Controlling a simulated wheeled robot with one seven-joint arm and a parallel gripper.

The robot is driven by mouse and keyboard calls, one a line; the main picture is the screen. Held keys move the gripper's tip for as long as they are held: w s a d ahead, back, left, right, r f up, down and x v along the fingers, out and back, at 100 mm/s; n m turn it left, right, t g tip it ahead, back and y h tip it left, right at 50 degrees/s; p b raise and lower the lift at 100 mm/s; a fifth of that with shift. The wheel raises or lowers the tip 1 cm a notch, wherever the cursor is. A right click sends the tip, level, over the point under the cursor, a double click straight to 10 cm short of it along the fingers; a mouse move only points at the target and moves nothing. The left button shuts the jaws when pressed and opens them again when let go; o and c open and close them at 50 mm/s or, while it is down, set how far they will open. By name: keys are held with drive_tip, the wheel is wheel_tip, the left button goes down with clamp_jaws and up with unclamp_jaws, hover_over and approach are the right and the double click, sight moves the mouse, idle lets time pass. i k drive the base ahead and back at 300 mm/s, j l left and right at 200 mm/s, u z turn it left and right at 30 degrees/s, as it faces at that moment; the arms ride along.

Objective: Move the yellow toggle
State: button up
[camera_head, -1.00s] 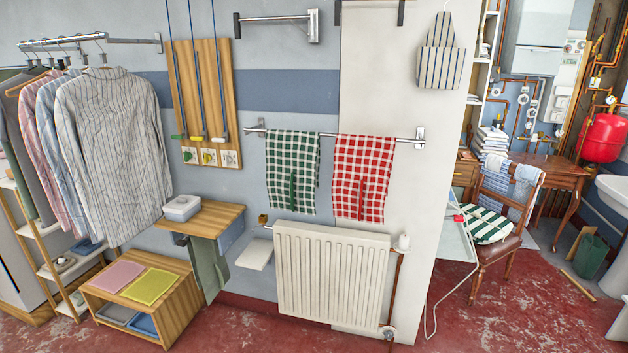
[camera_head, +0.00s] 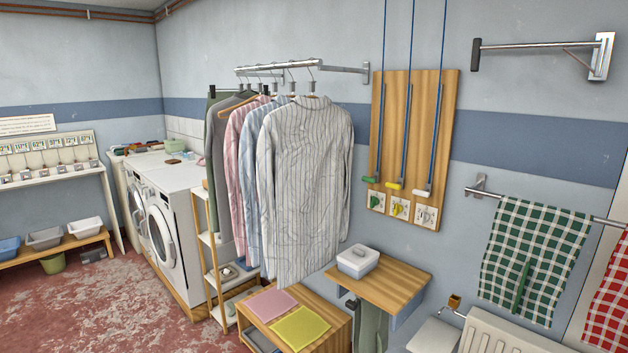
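A wooden board (camera_head: 422,95) hangs on the wall right of the clothes rail. Several blue cords run down it, each ending in a small toggle. The yellow toggle (camera_head: 394,186) is the middle one, between a green toggle (camera_head: 371,180) on the left and a white toggle (camera_head: 422,192) on the right. Below them are small picture plates; the middle plate (camera_head: 400,208) bears a yellow picture. My gripper is not in view.
Shirts (camera_head: 308,185) hang on a rail left of the board. Below the board, a small wooden shelf (camera_head: 400,283) carries a white box (camera_head: 358,260). A low wooden unit (camera_head: 330,338), radiator (camera_head: 500,335) and checked towels (camera_head: 537,255) stand or hang nearby. Red floor (camera_head: 110,290) is open at left.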

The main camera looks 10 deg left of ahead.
sight(397, 184)
drive_tip(key=i+j+u, duration=0.15)
drive_tip(key=i+u, duration=0.7)
drive_tip(key=i+l, duration=0.05)
drive_tip(key=i, duration=0.05)
